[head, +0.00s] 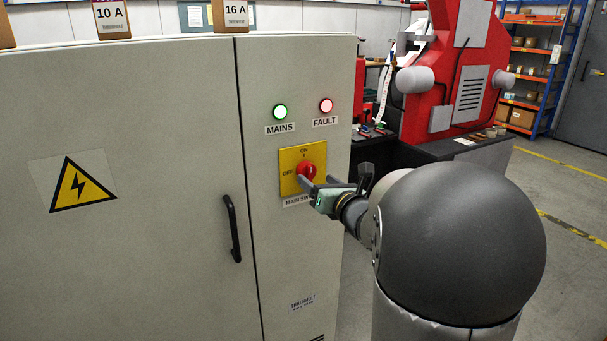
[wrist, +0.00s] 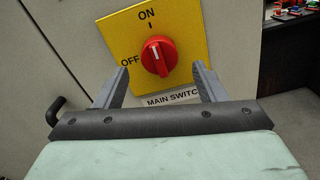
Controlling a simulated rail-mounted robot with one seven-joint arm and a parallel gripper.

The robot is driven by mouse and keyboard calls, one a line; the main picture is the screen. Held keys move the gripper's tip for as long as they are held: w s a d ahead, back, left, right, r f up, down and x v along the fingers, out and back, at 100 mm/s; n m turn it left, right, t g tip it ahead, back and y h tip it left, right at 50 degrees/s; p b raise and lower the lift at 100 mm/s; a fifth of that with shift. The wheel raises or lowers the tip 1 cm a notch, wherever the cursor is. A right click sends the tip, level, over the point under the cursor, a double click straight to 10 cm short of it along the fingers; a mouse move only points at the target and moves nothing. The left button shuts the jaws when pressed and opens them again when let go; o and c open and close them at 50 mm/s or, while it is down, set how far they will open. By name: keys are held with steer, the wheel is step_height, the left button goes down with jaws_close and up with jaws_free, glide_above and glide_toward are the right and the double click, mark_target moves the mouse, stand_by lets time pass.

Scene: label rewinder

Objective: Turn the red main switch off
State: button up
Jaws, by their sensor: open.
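The red main switch (head: 307,170) is a round knob with a raised grip on a yellow plate (head: 288,160) on the cabinet front. In the wrist view the knob (wrist: 158,56) has its white mark pointing up at ON; OFF is printed to its left. My gripper (head: 316,182) is open at the plate's lower right in the head view. In the wrist view the two fingers of my gripper (wrist: 160,69) stand apart, left and right of the knob, with gaps on both sides. I cannot tell how far the fingertips are from the plate.
The grey cabinet (head: 150,240) has a black door handle (head: 231,228) left of the switch. Small boxes stand on top. A red machine (head: 465,75) stands behind, right. Floor is clear at right.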

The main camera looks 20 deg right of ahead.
mark_target(311, 176)
steer(key=shift+w+a, duration=0.1)
steer(key=shift+w, duration=1.75)
steer(key=c, duration=1)
steer(key=shift+o, duration=0.2)
